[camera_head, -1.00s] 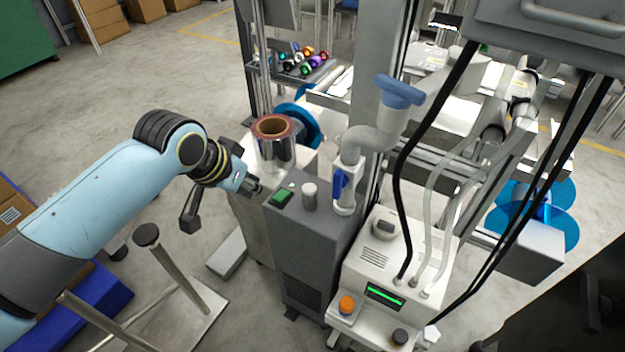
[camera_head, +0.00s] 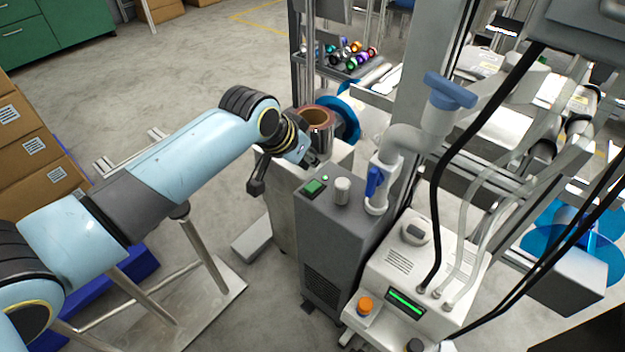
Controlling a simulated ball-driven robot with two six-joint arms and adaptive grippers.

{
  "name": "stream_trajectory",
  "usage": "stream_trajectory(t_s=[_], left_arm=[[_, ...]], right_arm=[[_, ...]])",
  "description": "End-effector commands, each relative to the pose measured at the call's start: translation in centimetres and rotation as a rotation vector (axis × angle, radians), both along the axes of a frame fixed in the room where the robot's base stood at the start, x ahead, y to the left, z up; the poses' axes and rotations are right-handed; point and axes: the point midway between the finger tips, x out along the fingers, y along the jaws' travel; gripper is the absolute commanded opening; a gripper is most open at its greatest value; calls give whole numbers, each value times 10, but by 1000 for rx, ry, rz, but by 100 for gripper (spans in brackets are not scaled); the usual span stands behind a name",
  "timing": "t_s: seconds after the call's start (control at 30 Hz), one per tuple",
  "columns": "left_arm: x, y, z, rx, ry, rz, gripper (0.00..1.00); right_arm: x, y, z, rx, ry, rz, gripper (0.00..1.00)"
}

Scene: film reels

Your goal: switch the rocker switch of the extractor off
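The extractor (camera_head: 335,235) is a dark grey upright box near the middle of the view. A green rocker switch (camera_head: 314,187) sits on its top at the left. My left gripper (camera_head: 312,161) is just behind the switch, over the far left edge of the extractor's top. It appears apart from the switch. Its fingers are small, dark and partly hidden by the wrist, so I cannot tell whether they are open. My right gripper is not in view.
A grey pipe with a blue valve handle (camera_head: 374,182) rises right of the knob. A white machine (camera_head: 400,262) with hoses stands at the right. Boxes (camera_head: 35,140) are at the left.

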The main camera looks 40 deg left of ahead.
Motion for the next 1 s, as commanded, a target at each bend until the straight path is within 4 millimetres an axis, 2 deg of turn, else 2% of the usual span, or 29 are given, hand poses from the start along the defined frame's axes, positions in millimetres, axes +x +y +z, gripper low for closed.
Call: stream_trajectory(t_s=[0.03,0.17,0.4,0.87,1.0], left_arm=[[7,-1,-12,-2,2,1,0],[22,-2,-33,-1,1,0,0],[13,-2,-62,-1,2,-1,0],[12,-1,-68,0,-1,0,0],[7,-1,-77,-5,-55,-1,0]], right_arm=[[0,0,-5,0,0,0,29],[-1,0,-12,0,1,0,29],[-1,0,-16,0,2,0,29],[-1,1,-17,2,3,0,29],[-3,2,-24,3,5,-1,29]])
